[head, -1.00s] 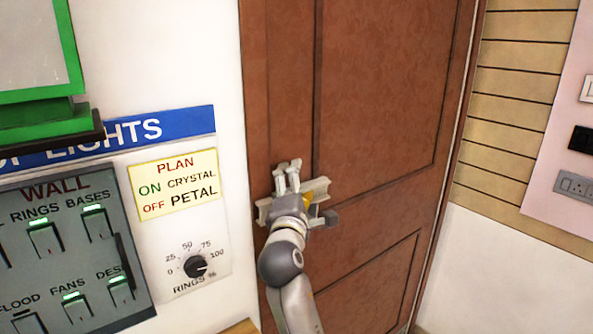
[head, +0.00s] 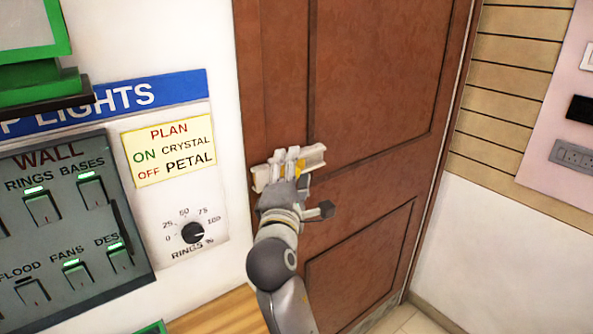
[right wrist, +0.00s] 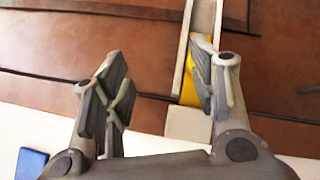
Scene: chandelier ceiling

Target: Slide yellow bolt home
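The yellow bolt (head: 301,167) lies in a pale rail (head: 315,155) on the brown door (head: 370,100); only a small yellow part shows in the head view. The right wrist view shows more of the yellow bolt (right wrist: 190,82) between the rail's pale sides, with a pale block at its lower end. My right gripper (head: 286,155) is over the rail, its fingers beside the yellow part. In the right wrist view the gripper (right wrist: 165,80) is open, fingers wide apart. The right-hand finger overlaps the bolt's edge; I cannot tell if it touches. My left gripper is out of view.
A grey switch panel (head: 75,215) and a white dial plate (head: 185,225) are on the wall left of the door. A green-framed object (head: 35,85) juts in at the upper left. A wooden surface (head: 220,315) is below. Sockets (head: 572,155) are on the right wall.

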